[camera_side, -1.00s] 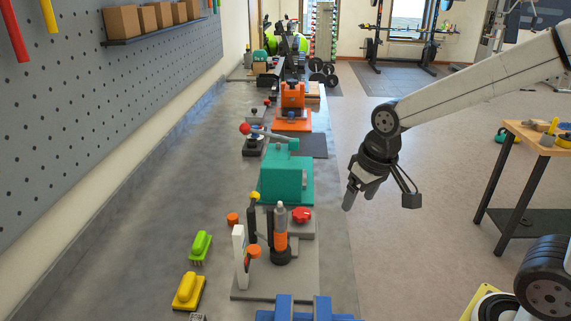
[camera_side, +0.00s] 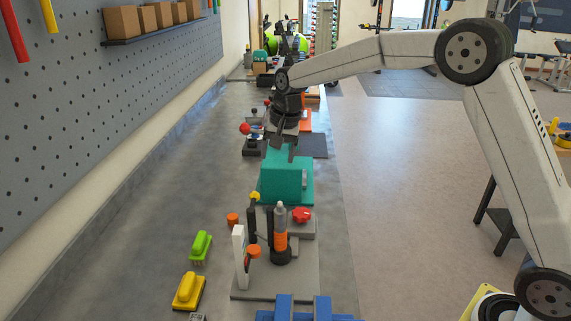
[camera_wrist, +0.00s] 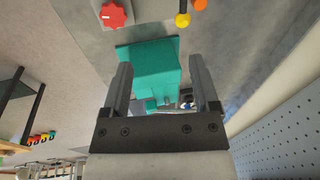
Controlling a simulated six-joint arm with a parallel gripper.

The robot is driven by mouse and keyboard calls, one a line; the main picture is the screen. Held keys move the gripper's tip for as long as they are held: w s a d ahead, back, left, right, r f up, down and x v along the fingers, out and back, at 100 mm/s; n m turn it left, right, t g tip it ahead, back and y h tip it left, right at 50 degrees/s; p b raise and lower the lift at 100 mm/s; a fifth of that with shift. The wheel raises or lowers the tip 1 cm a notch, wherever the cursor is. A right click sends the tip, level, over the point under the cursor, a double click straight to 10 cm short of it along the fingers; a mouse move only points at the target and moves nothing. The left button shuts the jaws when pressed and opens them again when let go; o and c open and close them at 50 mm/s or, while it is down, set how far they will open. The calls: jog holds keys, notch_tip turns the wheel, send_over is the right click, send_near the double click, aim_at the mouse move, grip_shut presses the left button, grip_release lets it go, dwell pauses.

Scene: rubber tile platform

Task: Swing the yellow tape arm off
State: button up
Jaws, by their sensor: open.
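A dark upright lever with a yellow knob (camera_side: 255,196) stands on a grey base plate (camera_side: 270,288) in the side view. The yellow knob also shows at the top of the wrist view (camera_wrist: 183,20). I cannot tell whether this lever is the yellow tape arm; no tape is clear. My gripper (camera_side: 285,148) is open and points down over the back of a teal block (camera_side: 280,182). In the wrist view, the teal block (camera_wrist: 155,70) shows between my spread fingers, with nothing gripped. The yellow knob is nearer the side camera than my gripper.
A red knob (camera_side: 301,215) and a grey-and-orange post (camera_side: 281,240) stand beside the lever. Green (camera_side: 200,245) and yellow (camera_side: 188,290) brushes lie left. The bench's left strip is mostly clear.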

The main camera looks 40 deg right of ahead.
jog(key=w+a+f+m, duration=0.1)
jog(key=w+f+m, duration=0.2)
jog(key=w, duration=0.3)
send_over(255, 193)
jog(key=s, duration=0.1)
jog(key=shift+d+f, duration=0.25)
jog(key=shift+f, duration=0.95)
jog(key=shift+d+f, duration=0.2)
jog(key=shift+f, duration=0.95)
jog(key=shift+w+a+f, duration=0.15)
jog(key=shift+w+f, duration=0.05)
jog(key=shift+f, duration=1.05)
jog(key=shift+w+a+f, duration=0.1)
jog(key=shift+w+f, duration=0.05)
jog(key=shift+f, duration=1.15)
jog(key=shift+w+a+f, duration=0.15)
jog(key=shift+w+f, duration=0.05)
jog(key=shift+f, duration=1.05)
grip_shut()
